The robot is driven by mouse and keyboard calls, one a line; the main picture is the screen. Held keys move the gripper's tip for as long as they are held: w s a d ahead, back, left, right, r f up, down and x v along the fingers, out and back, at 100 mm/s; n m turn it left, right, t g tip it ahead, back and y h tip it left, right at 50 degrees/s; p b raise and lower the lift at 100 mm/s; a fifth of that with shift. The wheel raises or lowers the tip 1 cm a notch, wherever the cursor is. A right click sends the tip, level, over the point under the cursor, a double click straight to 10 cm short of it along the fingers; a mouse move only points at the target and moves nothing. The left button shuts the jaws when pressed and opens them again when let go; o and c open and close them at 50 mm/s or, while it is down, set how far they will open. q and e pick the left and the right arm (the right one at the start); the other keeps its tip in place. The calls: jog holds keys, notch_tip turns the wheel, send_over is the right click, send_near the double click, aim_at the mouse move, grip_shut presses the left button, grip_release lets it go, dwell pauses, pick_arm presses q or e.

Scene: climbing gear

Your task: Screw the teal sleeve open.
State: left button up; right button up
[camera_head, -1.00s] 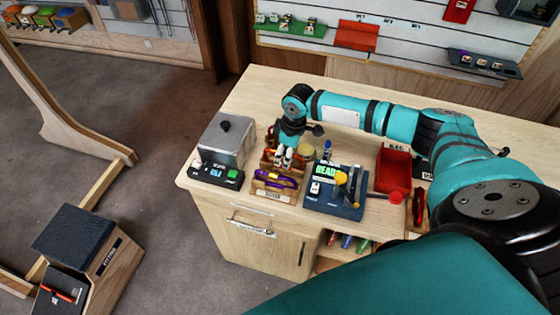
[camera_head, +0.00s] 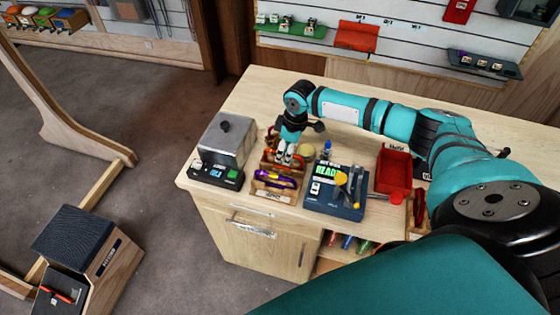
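My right gripper (camera_head: 284,156) points down over a wooden rack (camera_head: 272,193) on the workbench. Its fingertips are small and close to the coloured carabiners there, so I cannot tell whether they are open or shut on one. A purple carabiner (camera_head: 275,182) shows at the front of the rack, just below the fingers. An orange-red piece (camera_head: 269,159) shows beside the fingers, partly hidden. I cannot make out a teal sleeve at this size. My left gripper is out of view.
A grey metal box (camera_head: 226,145) stands left of the rack. A blue device with a lit green display (camera_head: 326,171) and a red bin (camera_head: 394,170) stand to the right. The bench top (camera_head: 265,95) is clear behind. A wooden stand is at lower left.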

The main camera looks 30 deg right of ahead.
aim_at(285, 152)
jog(key=shift+r+p, duration=1.35)
jog(key=shift+r, duration=0.05)
jog(key=shift+s+a, duration=0.5)
jog(key=shift+a, duration=0.05)
jog(key=shift+f, duration=0.1)
jog(key=shift+w+a+f+b, duration=0.15)
jog(key=shift+f+b, duration=0.6)
jog(key=shift+f, duration=0.6)
jog(key=shift+w+d, duration=0.5)
jog(key=shift+d, duration=0.15)
jog(key=shift+r, duration=0.15)
